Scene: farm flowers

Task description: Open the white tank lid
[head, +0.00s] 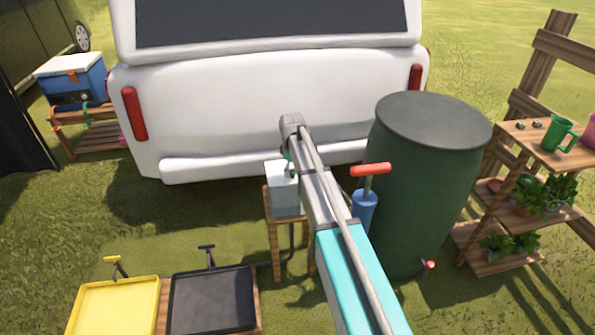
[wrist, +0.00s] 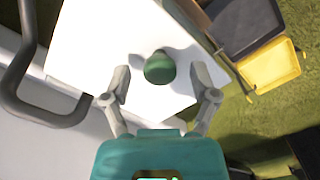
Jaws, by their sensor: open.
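The white tank (head: 284,192) is a small pale box on a wooden stand, in front of the white vehicle. Its round green lid (wrist: 159,68) sits on the white top in the wrist view. In the head view, my arm covers much of the tank's right side and my gripper is mostly hidden. In the wrist view my gripper (wrist: 160,76) is open, with one finger on each side of the green lid. Gaps show between the fingers and the lid; I cannot tell the height of the fingertips above the tank top.
A blue pump with a red handle (head: 370,169) and a large green barrel (head: 430,190) stand close on the right. A yellow tray (head: 115,308) and a black tray (head: 212,300) lie at front left. The vehicle's bumper (head: 220,168) is just behind the tank.

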